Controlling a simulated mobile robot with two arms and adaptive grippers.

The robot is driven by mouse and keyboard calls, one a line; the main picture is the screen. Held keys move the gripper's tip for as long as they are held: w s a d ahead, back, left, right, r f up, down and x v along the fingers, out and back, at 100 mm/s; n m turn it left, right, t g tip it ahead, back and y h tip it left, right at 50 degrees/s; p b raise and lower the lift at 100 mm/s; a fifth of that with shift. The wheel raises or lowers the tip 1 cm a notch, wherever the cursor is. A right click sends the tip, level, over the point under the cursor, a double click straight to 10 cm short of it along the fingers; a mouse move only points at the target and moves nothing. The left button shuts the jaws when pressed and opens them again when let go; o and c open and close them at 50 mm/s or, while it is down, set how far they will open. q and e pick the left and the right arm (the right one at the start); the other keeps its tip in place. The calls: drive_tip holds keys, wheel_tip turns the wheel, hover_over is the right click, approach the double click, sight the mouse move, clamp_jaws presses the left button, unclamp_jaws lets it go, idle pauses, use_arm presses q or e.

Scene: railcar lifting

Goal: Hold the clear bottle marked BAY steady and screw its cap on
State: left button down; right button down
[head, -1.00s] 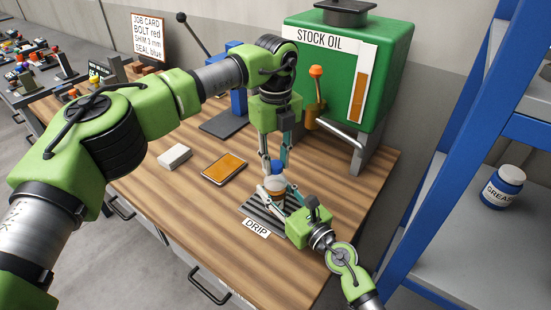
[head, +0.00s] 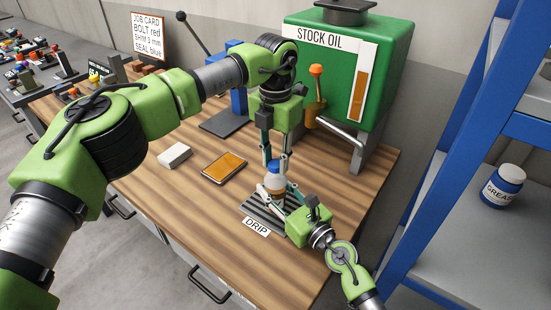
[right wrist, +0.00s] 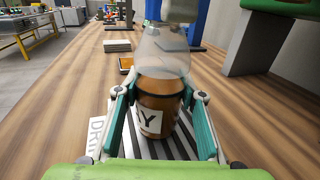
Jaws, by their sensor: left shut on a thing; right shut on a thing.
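The clear bottle (right wrist: 165,97) stands upright on the striped drip tray (head: 252,208), with brown liquid in its lower part and a label of which only a Y shows in the right wrist view. My right gripper (head: 278,195) is shut on the bottle's body from the near right side; its fingers stand on both sides of the bottle in the right wrist view (right wrist: 160,108). My left gripper (head: 275,163) points down from above, shut on the blue cap (head: 274,168) at the bottle's mouth. The fingers partly hide the cap, and its thread is not visible.
The green stock oil tank (head: 345,75) stands behind, with an orange-knobbed lever. An orange-topped flat tray (head: 223,167) and a white block (head: 174,155) lie left of the bottle. A blue shelf (head: 440,150) with a grease jar (head: 504,187) is at right.

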use_arm(q)
drive_tip(key=m, duration=0.8)
drive_tip(key=shift+m, duration=0.4)
drive_tip(key=c, duration=1.6)
unclamp_jaws()
wheel_tip(320, 180, up, 12)
use_arm(e)
drive_tip(key=c, duration=1.3)
unclamp_jaws()
drive_tip(key=shift+o, duration=0.2)
drive_tip(key=shift+s, duration=0.1)
